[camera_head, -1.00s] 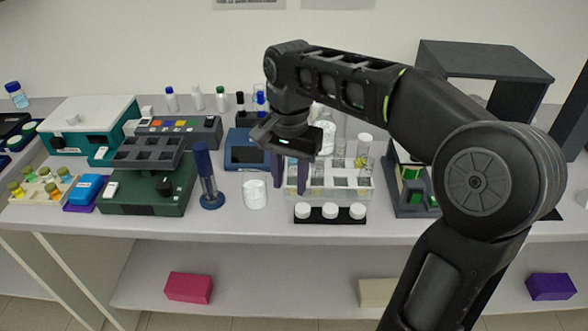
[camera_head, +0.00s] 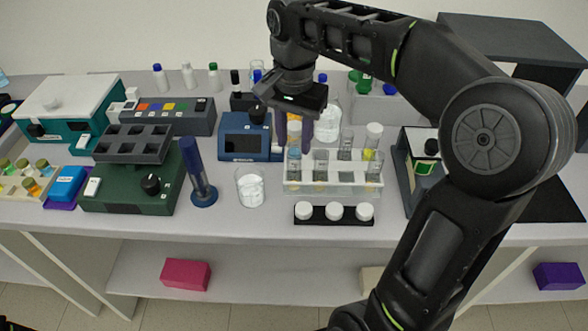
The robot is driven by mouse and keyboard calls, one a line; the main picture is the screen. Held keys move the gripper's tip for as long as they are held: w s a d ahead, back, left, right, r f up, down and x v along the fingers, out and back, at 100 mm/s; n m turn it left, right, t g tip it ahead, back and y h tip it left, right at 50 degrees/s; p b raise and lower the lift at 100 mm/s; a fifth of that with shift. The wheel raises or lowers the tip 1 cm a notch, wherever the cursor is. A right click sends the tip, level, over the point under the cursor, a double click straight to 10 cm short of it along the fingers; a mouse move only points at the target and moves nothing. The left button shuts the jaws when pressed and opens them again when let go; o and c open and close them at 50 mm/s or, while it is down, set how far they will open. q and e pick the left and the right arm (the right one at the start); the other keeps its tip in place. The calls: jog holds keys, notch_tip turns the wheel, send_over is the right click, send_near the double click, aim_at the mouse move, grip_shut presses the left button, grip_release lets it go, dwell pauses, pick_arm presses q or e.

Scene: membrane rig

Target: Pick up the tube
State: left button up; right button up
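A white tube rack (camera_head: 332,188) stands on the bench with several clear tubes upright in it. One tube (camera_head: 293,168) is at its left end, a white-capped tube (camera_head: 373,137) at the back right. Which tube is meant cannot be told. My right gripper (camera_head: 294,142) is above the rack's back left, fingers pointing down and apart. I see no tube clearly held; the gap between the fingers is cluttered by things behind. Its fingertips appear near the left tube's top; contact cannot be told. My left gripper is not in view.
A row of white-capped jars (camera_head: 334,213) is in front of the rack. A beaker with white powder (camera_head: 250,187) and a blue upright tool (camera_head: 201,180) stand to the left. A blue device (camera_head: 245,147) is behind. The bench front edge is clear.

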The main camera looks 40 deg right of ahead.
aim_at(295, 164)
notch_tip(295, 164, down, 2)
jog(key=shift+f+b, duration=0.25)
jog(key=shift+b, duration=0.05)
jog(key=shift+f, duration=0.1)
notch_tip(295, 164, down, 5)
jog(key=shift+d+p, duration=0.1)
jog(key=shift+p, duration=0.25)
jog(key=shift+c, duration=0.6)
grip_shut()
